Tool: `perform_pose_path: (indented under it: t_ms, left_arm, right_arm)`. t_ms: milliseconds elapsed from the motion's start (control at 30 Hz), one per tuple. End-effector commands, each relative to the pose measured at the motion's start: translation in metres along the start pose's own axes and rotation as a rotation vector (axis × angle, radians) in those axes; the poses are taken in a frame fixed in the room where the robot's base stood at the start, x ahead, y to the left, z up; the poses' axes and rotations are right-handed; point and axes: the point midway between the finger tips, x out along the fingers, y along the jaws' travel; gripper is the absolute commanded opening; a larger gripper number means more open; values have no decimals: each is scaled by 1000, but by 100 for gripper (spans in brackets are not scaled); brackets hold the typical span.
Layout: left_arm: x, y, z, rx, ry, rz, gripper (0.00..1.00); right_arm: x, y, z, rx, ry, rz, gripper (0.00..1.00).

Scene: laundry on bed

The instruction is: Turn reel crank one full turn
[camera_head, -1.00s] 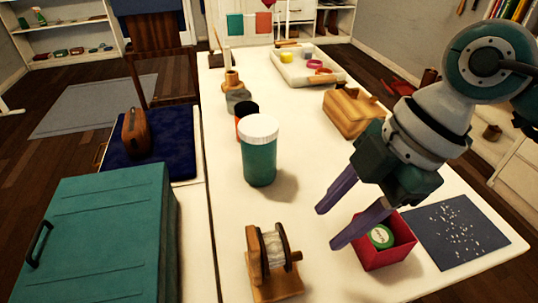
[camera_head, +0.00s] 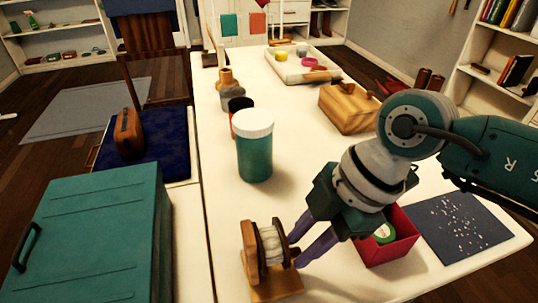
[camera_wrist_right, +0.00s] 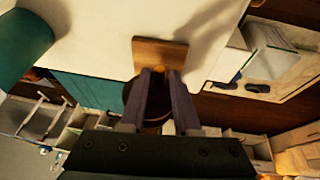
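The reel (camera_head: 270,245) stands upright on a wooden base (camera_head: 278,288) at the front of the white table. It has pale line wound between a wooden side and a dark disc. My right gripper (camera_head: 295,252) is at the reel's right side, its purple fingers open and pointing at the dark disc. The crank knob is hard to make out there, so I cannot tell if the fingers touch it. In the right wrist view, the fingers (camera_wrist_right: 160,75) are apart, with the dark round disc (camera_wrist_right: 133,97) behind and between them. My left gripper is not in view.
A red box (camera_head: 388,247) with a green-lidded item stands right of the gripper, close to my arm. A green jar (camera_head: 255,155) stands behind the reel. A teal case (camera_head: 90,235) is at the left.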

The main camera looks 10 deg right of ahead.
Motion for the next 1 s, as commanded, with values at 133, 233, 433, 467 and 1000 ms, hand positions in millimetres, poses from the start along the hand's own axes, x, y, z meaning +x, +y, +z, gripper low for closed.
perform_pose_path:
  t_ms: [133,233,433,467,1000]
  left_arm:
    - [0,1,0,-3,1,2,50]
    - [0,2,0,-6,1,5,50]
    - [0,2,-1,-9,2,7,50]
    - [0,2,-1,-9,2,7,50]
    - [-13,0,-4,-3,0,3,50]
  right_arm:
    - [0,0,0,0,0,0,12]
    - [0,0,0,0,0,0,1]
    - [0,0,0,0,0,0,0]
    - [0,0,0,0,0,0,0]
    - [-2,-2,0,-34,0,84,0]
